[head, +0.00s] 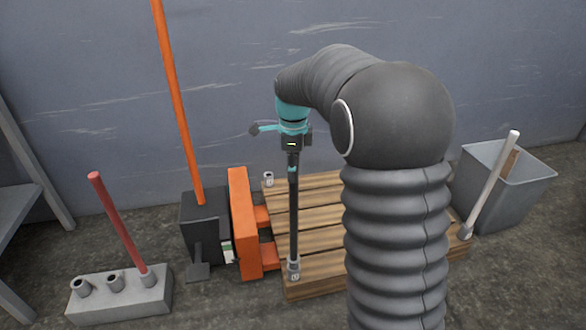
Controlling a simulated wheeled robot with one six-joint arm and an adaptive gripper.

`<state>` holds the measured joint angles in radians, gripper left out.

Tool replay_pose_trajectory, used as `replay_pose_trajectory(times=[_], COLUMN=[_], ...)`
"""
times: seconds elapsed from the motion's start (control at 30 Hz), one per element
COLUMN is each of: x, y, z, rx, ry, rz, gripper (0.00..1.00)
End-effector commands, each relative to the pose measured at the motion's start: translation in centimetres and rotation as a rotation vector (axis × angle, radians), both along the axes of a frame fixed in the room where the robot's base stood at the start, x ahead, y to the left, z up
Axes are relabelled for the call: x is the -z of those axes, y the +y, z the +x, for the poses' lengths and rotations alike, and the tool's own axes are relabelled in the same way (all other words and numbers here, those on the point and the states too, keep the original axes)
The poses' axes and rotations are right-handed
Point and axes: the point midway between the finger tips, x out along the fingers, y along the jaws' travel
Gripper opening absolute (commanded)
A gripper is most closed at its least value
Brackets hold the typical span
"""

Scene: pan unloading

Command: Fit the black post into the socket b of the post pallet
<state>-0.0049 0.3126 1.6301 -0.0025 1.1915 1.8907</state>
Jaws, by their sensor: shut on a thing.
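The black post (293,215) hangs upright from my gripper (292,149), which is shut on its upper end. The post's lower end meets the small grey socket (294,271) at the near left corner of the wooden post pallet (320,239). I cannot tell whether the end is inside that socket or just above or in front of it. Another socket (268,179) at the far left corner is empty. A white post (492,183) stands tilted in the picture at the pallet's right corner. The socket letters are too small to read. My arm hides the pallet's middle.
An orange and black pallet truck (241,222) with a tall orange handle (178,95) stands left of the pallet. A grey block (118,298) holds a red post (118,226) and two empty holes. A grey bin (512,188) stands right. A shelf edges the left.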

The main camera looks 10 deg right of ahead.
Motion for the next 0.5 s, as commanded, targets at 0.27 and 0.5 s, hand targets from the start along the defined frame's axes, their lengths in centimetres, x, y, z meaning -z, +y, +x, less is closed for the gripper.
replay_pose_trajectory(times=[0.27, 0.5], x=[0.29, 0.57], y=[0.00, 0.00], z=[0.02, 0.01], rx=[0.000, 0.000], ry=[-0.001, -0.001], rz=[0.000, 0.000], gripper=[0.00, 0.00])
